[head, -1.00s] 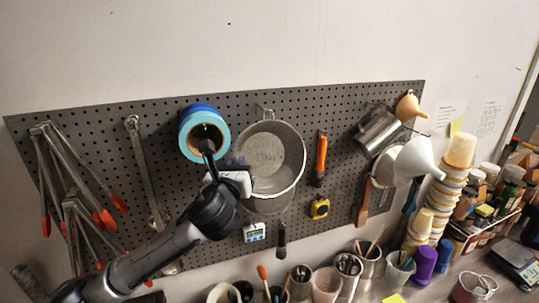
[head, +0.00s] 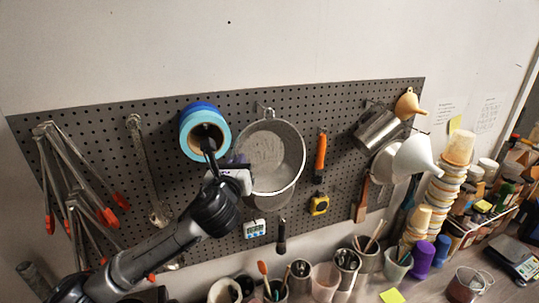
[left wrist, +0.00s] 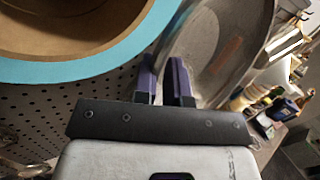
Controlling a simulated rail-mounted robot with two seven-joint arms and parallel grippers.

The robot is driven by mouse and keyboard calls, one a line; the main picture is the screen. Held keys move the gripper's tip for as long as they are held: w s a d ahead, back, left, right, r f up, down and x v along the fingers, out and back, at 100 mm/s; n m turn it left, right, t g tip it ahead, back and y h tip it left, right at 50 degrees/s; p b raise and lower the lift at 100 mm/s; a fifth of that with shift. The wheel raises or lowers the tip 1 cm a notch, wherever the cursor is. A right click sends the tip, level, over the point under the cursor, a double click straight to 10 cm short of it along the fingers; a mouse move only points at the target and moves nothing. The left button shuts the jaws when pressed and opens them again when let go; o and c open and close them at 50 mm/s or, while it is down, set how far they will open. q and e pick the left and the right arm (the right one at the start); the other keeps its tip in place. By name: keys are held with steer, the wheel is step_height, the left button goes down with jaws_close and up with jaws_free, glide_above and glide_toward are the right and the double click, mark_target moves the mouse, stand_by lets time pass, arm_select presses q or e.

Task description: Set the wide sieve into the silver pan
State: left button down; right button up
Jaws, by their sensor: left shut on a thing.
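The wide sieve (head: 272,150) is a round, silver-rimmed mesh bowl. It is at the pegboard, just below a metal hook; I cannot tell whether it still hangs on that hook. My left gripper (head: 246,172) is at the left side of its rim. In the left wrist view the purple fingers (left wrist: 163,82) are shut on the rim of the sieve (left wrist: 212,50), which fills the upper right. I cannot make out a silver pan for certain in these frames. My right gripper is not in view.
Blue tape rolls (head: 203,132) hang close to the left gripper; their turquoise edge (left wrist: 80,70) crosses the left wrist view. An orange-handled tool (head: 321,155), a metal pitcher (head: 377,130) and a white funnel (head: 413,158) hang to the right. Cups with tools (head: 347,262) stand below.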

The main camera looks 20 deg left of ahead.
arm_select(q)
steer(key=s+d, duration=0.1)
steer(key=s, duration=0.1)
steer(key=s+d+r+p, duration=0.1)
steer(key=d, duration=0.1)
steer(key=shift+s+d+r, duration=0.15)
steer(key=shift+s+d, duration=0.1)
steer(key=shift+s, duration=0.15)
stand_by(0.4)
stand_by(0.5)
